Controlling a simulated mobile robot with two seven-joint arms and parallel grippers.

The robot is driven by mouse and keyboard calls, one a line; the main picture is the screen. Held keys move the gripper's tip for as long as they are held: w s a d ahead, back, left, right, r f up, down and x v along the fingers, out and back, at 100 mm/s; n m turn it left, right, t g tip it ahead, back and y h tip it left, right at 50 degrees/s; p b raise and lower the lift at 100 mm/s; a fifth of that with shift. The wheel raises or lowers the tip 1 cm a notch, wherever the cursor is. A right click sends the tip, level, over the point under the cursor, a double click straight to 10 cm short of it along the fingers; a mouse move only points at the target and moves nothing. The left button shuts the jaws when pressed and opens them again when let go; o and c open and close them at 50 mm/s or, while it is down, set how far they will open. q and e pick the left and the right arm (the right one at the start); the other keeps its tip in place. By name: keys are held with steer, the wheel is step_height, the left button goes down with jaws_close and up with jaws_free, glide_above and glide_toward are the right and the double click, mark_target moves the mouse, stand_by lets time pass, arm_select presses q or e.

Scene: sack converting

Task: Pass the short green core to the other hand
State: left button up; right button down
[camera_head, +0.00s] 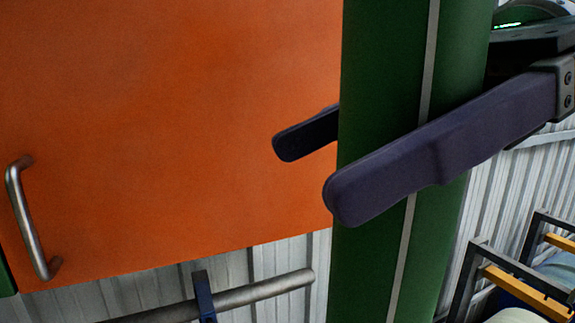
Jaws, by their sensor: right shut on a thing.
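The green core (385,65) is a dark green tube with a pale lengthwise stripe. It stands nearly upright, close to the camera, and runs out of the picture at top and bottom. My right gripper (325,168) comes in from the right and is shut on the core, one dark finger in front of it and the other behind, its tip showing past the core's left side. The core's ends are out of view. My left gripper is not in view.
A large orange panel (150,120) with a metal handle (30,220) fills the left behind the core. Below it a grey bar (265,291) with a blue bracket (204,298) runs before a corrugated wall (505,190). A dark and yellow frame (520,290) stands at lower right.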

mark_target(470, 46)
steer(key=shift+s+d+r+m+t, duration=0.45)
steer(key=shift+d+r+m+t, duration=0.3)
steer(key=shift+m+t, duration=0.15)
steer(key=shift+s+d+r+m+t, duration=0.45)
steer(key=shift+d+r+m+t, duration=0.35)
steer(key=shift+t, duration=0.25)
steer(key=shift+s+d+r+m+t, duration=0.45)
steer(key=shift+d+r+m+t, duration=0.3)
steer(key=shift+t, duration=0.2)
steer(key=shift+a, duration=0.1)
